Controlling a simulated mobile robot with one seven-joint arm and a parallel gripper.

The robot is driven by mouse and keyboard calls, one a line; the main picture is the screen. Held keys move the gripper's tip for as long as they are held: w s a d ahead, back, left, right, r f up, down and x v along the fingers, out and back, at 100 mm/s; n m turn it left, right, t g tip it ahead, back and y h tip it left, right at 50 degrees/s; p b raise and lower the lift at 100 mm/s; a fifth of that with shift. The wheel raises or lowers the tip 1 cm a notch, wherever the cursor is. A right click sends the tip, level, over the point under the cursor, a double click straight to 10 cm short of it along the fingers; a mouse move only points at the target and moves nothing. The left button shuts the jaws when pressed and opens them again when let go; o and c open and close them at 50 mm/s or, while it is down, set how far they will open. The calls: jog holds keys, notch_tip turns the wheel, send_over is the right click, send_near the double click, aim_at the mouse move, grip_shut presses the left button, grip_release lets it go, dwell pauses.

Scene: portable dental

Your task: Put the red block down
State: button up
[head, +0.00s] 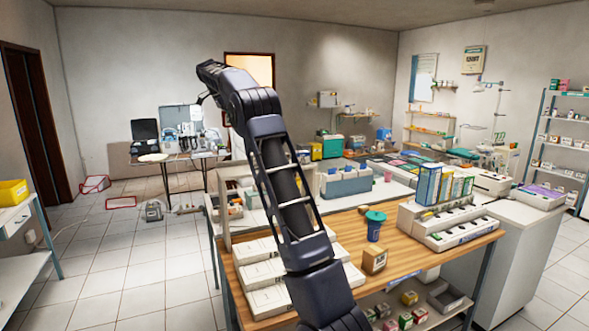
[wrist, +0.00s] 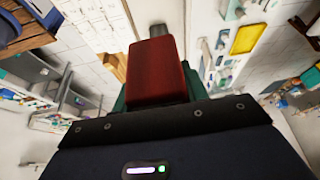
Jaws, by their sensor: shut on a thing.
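A red block (wrist: 157,62) shows in the wrist view, right in front of my gripper (wrist: 157,90). The gripper is shut on it, with dark green finger parts at both sides of the block. The block is held up in the air, with the floor and furniture seen far behind it. In the head view my arm reaches up and away to the far left, and I cannot make out the red block there.
A wooden-topped table (head: 405,228) in front bears white boxes (head: 262,272), a teal-lidded cup (head: 375,226), a small tan box (head: 374,261) and a long organiser (head: 450,226). A small table (head: 176,157) with equipment stands farther back. Tiled floor (head: 95,250) at left is mostly clear.

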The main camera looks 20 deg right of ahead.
jog(key=shift+r, duration=2.3)
jog(key=shift+d+r, duration=0.3)
jog(key=s+d, duration=0.3)
jog(key=d, duration=1.7)
send_over(405, 254)
jog(key=a, duration=0.1)
jog(key=f, duration=6.3)
jog(key=shift+w+a, duration=0.15)
jog(key=shift+a, duration=0.05)
